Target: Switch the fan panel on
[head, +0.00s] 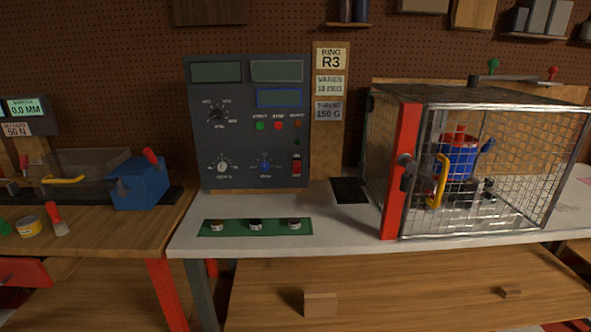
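The fan panel (247,150) is a dark grey upright box at the back of the white bench. Its two upper displays (216,72) and its blue-framed display (279,98) look blank. A red rocker switch (296,167) sits at its lower right; I cannot tell its position. Beside it are a black knob (216,114), two lower dials (222,166), a green button (260,126) and a red button (278,126). Neither of my grippers shows in the head view.
A green strip (210,233) with three small parts lies before the panel. A blue vise (140,183) is at left.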

